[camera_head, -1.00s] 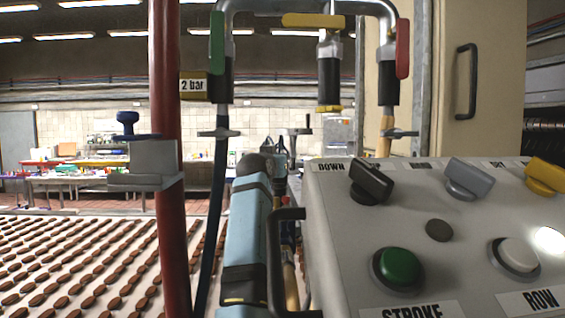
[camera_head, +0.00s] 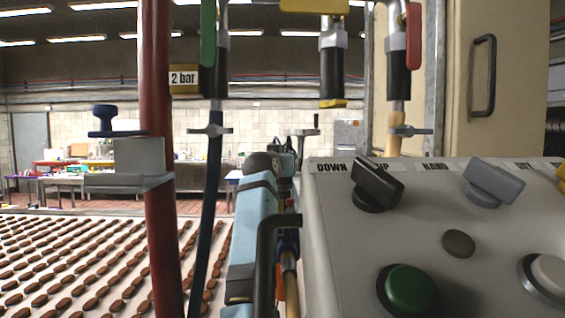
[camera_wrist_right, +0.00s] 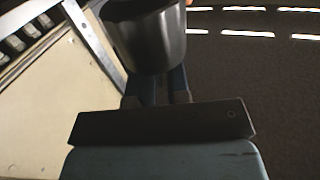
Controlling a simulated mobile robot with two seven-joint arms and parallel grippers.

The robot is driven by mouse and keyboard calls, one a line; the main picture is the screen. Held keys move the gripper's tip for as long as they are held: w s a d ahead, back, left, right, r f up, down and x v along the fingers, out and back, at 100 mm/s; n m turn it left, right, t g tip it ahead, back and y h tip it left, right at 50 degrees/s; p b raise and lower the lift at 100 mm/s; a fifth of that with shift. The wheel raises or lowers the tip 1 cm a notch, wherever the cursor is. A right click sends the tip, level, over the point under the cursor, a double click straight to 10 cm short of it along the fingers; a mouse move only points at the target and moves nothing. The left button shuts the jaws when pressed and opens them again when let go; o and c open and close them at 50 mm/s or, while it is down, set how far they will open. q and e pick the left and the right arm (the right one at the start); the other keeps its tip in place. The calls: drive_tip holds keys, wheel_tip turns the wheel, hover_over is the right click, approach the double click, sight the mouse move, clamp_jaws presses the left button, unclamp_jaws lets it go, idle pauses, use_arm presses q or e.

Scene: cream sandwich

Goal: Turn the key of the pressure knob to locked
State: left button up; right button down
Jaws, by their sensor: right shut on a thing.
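A dark blue knob (camera_head: 118,120) stands upright above a grey block (camera_head: 139,157) on the red pipe at the left in the head view. I cannot make out a key on it or its position. A yellow tag reading "2 bar" (camera_head: 184,79) hangs to its right. In the right wrist view, my right gripper (camera_wrist_right: 158,98) has its fingers close together against a dark grey metal cylinder (camera_wrist_right: 146,40). The cylinder hides the fingertips. My left gripper is in no view.
A grey control panel (camera_head: 335,255) with a black rotary switch (camera_head: 377,186), a grey rotary switch (camera_head: 494,183) and a green button (camera_head: 409,290) fills the lower right. Pipes and valve handles hang above. A belt with rows of brown pieces (camera_head: 70,270) lies lower left.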

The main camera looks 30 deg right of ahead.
drive_tip(key=shift+w+m+g+h, duration=0.1)
drive_tip(key=shift+m+g+h, duration=0.5)
drive_tip(key=shift+g, duration=0.1)
drive_tip(key=m+g+h, duration=0.2)
drive_tip(key=m+g, duration=0.1)
drive_tip(key=g, duration=0.1)
drive_tip(key=shift+a+g+h, duration=0.1)
drive_tip(key=shift+g+h, duration=0.2)
drive_tip(key=shift+h, duration=0.1)
drive_tip(key=c, duration=1.3)
unclamp_jaws()
drive_tip(key=shift+w+f, duration=0.1)
drive_tip(key=b+v, duration=0.1)
drive_tip(key=v, duration=1.1)
drive_tip(key=shift+b, duration=0.4)
